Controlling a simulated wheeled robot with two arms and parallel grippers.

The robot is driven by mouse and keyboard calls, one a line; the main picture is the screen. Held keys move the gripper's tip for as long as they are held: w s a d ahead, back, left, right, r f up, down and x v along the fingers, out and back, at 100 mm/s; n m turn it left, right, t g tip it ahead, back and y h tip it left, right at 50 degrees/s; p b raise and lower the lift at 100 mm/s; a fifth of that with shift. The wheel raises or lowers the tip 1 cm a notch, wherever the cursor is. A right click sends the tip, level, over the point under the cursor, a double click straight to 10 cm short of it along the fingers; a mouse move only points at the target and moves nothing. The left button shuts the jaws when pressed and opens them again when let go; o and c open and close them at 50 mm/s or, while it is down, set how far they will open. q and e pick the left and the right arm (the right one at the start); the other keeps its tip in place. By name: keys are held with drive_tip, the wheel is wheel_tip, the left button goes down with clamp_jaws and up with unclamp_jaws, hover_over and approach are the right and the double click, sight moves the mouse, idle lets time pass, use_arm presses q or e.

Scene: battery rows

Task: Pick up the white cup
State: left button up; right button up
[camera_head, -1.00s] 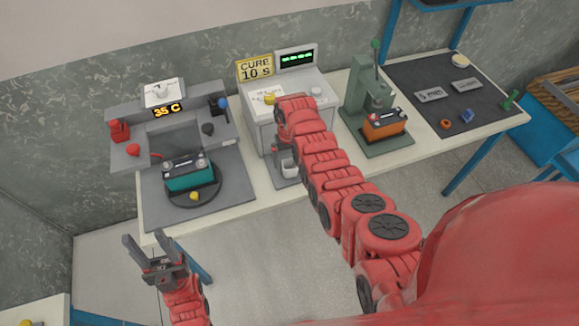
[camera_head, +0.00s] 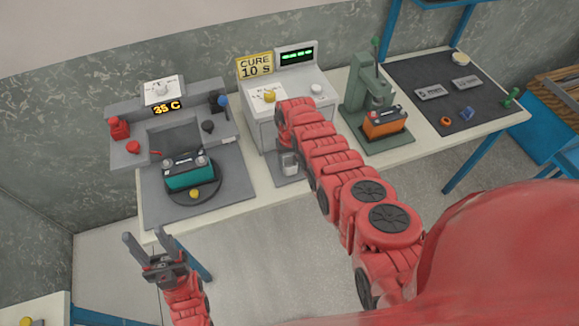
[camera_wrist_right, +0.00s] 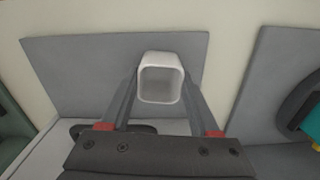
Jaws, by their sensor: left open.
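The white cup (camera_wrist_right: 161,78) stands between the two fingers of my right gripper (camera_wrist_right: 161,92) in the right wrist view, its open mouth toward the camera. The fingers lie along its left and right sides with no clear gap. I cannot tell whether they press on it. In the head view the cup (camera_head: 290,166) is small, below the end of my right arm at the white-topped machine. My left gripper (camera_head: 152,254) is open and empty, in front of the table's left part.
The cure machine (camera_head: 294,99) stands behind the cup. A teal battery (camera_head: 190,179) sits on the left station, and an orange battery (camera_head: 384,125) on the green press (camera_head: 361,95). A dark mat (camera_head: 436,70) with small parts lies at the right.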

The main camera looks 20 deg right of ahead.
drive_tip(key=c, duration=0.6)
drive_tip(key=shift+r, duration=0.1)
